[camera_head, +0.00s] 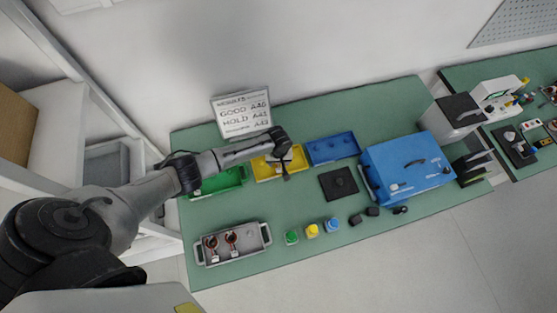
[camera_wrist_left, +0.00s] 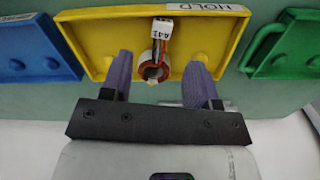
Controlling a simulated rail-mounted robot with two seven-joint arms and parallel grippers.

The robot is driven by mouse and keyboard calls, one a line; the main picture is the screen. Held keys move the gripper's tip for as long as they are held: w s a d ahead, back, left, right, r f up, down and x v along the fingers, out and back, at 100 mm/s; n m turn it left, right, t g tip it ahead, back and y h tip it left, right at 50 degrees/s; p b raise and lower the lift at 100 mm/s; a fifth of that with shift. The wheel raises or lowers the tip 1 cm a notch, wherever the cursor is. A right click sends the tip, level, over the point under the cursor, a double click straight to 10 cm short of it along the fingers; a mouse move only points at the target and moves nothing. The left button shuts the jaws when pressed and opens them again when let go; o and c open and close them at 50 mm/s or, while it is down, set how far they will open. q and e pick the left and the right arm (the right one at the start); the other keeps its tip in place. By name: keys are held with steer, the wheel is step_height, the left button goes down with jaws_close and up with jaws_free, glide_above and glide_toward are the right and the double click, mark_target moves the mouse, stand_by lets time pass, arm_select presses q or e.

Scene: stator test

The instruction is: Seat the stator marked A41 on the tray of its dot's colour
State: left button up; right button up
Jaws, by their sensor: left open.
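My left gripper (camera_head: 285,172) is over the yellow tray (camera_head: 262,177). In the left wrist view the open fingers of the gripper (camera_wrist_left: 159,62) stand either side of a stator (camera_wrist_left: 154,71) in the yellow tray (camera_wrist_left: 98,38), which is labelled HOLD. The stator has a copper-red ring and a white tag (camera_wrist_left: 162,28); its small print is not surely readable. Two more stators (camera_head: 211,243) (camera_head: 232,238) stand in a grey bin (camera_head: 255,253) at front left; their marks are too small to read. My right gripper is out of view.
A green tray (camera_head: 230,180) and a blue tray (camera_head: 335,147) flank the yellow one. A sign (camera_head: 240,113) stands behind. Green, yellow and blue buttons (camera_head: 312,231), a black pad (camera_head: 338,184) and a blue machine (camera_head: 410,168) are on the green table.

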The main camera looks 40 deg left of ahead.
arm_select(q)
steer(key=shift+o, duration=1.1)
steer(key=shift+r, duration=0.1)
step_height(320, 180, up, 14)
steer(key=shift+p, duration=0.45)
steer(key=shift+f, duration=0.2)
